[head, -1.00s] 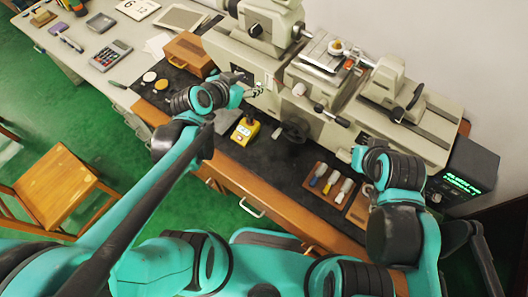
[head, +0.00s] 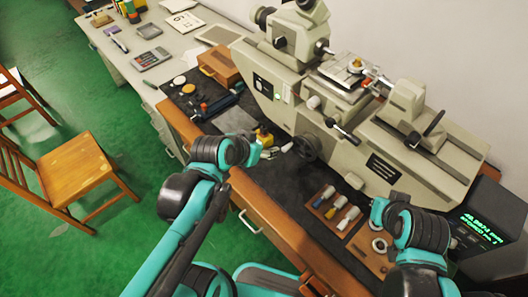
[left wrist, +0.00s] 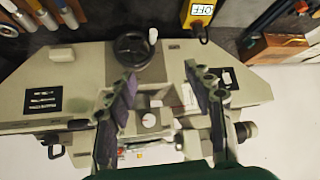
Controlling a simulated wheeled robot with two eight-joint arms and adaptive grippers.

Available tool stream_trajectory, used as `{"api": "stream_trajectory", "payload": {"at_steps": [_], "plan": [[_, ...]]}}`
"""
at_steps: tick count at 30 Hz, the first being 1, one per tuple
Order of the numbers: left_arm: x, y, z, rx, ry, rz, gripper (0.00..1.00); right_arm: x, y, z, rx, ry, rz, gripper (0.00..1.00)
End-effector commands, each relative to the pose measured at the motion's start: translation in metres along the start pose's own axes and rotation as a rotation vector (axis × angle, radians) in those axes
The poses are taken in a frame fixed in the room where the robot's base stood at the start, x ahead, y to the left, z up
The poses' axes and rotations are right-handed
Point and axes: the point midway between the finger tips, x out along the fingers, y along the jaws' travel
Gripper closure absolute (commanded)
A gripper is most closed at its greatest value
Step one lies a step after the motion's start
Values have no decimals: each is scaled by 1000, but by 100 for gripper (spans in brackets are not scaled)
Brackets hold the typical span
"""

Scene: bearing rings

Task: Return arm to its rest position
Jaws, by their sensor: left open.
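My left gripper (head: 278,151) hangs above the black bench mat, in front of the machine and beside the yellow switch box (head: 264,137), which it partly hides. In the left wrist view my left gripper (left wrist: 160,88) has its two fingers well apart with nothing between them; the machine lies beyond. My right arm (head: 412,235) is bent at the lower right, near the wooden tool tray. Its fingers are too hidden to judge.
The grey measuring machine (head: 330,120) fills the back of the bench. A wooden tray (head: 368,257) with a metal ring, colored-handled tools (head: 335,207), a wooden box (head: 220,65) and a display (head: 478,225) stand around. A chair (head: 80,170) stands left on the green floor.

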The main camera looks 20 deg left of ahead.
Motion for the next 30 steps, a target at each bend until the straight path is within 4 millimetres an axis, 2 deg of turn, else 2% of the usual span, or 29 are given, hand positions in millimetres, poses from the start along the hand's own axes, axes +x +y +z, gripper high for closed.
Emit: {"api": "stream_trajectory", "payload": {"at_steps": [17,19,25,27,30], "plan": [[0,0,4,-3,-5,-4,48,2,0,1,0,0,0,100],[2,0,18,-20,-24,-17,48,10,0,7,0,0,0,100],[4,-9,84,-115,-111,-112,48,42,0,30,0,0,0,100],[2,-13,97,-139,-127,-139,48,46,0,33,0,0,0,100],[-2,-15,102,-156,-137,-157,48,47,0,34,0,0,0,100]]}}
